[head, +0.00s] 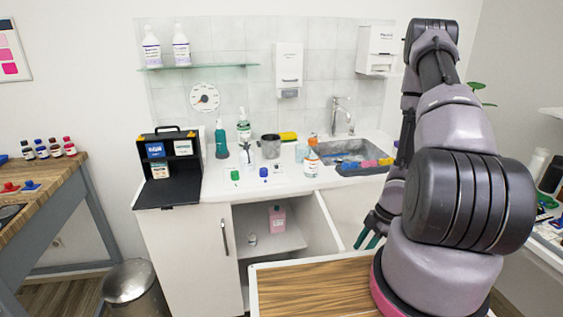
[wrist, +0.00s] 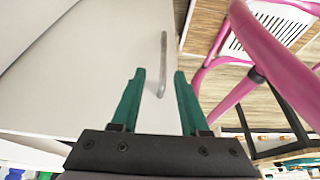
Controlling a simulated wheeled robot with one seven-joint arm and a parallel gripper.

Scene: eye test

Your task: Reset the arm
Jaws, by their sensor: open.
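My arm (head: 455,150) rises at the right of the head view and folds down. My gripper (head: 372,238) hangs low beside it, right of the open cabinet door (head: 316,228), partly hidden by my arm. In the wrist view my gripper (wrist: 159,72) has its two green fingers apart with nothing held. A metal door handle (wrist: 163,50) on a pale panel (wrist: 90,70) shows in line with the gap between the fingers. I cannot tell how far it is from them or whether they touch.
The open cabinet below the counter holds a pink bottle (head: 277,218). A wood-topped surface (head: 320,285) lies in front. A pink tubular frame (wrist: 270,55) is close on the wrist view's right. A metal bin (head: 130,283) stands at lower left. The sink (head: 350,150) is at the counter's right.

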